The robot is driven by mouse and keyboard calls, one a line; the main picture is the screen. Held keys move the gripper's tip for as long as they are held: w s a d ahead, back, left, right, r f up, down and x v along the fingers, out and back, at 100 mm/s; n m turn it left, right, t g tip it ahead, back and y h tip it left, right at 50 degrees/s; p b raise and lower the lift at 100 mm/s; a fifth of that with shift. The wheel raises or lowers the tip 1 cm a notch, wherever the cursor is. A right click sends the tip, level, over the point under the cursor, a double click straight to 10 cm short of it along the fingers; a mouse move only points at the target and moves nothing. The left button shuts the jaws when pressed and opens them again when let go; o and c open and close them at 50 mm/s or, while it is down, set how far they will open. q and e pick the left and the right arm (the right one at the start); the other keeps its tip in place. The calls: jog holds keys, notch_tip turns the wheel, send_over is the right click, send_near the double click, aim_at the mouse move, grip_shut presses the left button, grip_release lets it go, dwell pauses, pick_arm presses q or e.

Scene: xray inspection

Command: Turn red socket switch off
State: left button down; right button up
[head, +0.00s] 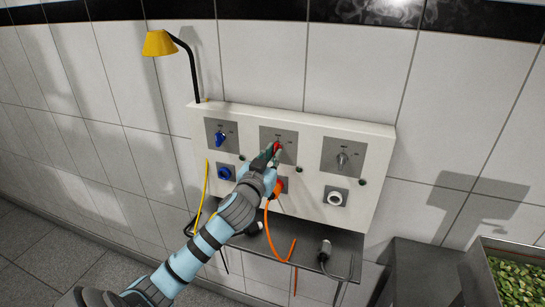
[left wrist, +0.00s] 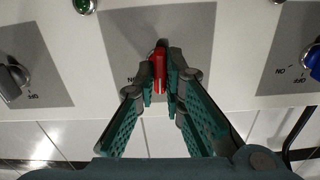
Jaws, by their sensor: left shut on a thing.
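The red switch (left wrist: 159,70) sits on the middle grey plate of the white panel. In the left wrist view it is a narrow red handle between the fingertips of my left gripper (left wrist: 160,75), which is shut on it. In the head view only a bit of the red switch (head: 277,147) shows at the tip of my left gripper (head: 270,153). The left wrist view is turned over against the head view. The switch's own labels are mostly hidden by the fingers. My right gripper is in neither view.
A blue switch (head: 220,139) is left of the red one and a grey switch (head: 341,159) right. Below are a blue socket (head: 224,172), an orange plug (head: 282,186) with its cable and a white socket (head: 335,197). A yellow lamp (head: 159,43) stands above left.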

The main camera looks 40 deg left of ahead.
pick_arm(q)
jog(key=shift+f+n, duration=0.1)
jog(key=shift+n, duration=0.4)
jog(key=c, duration=1.7)
grip_release()
jog(key=v, duration=1.2)
jog(key=shift+d, duration=0.1)
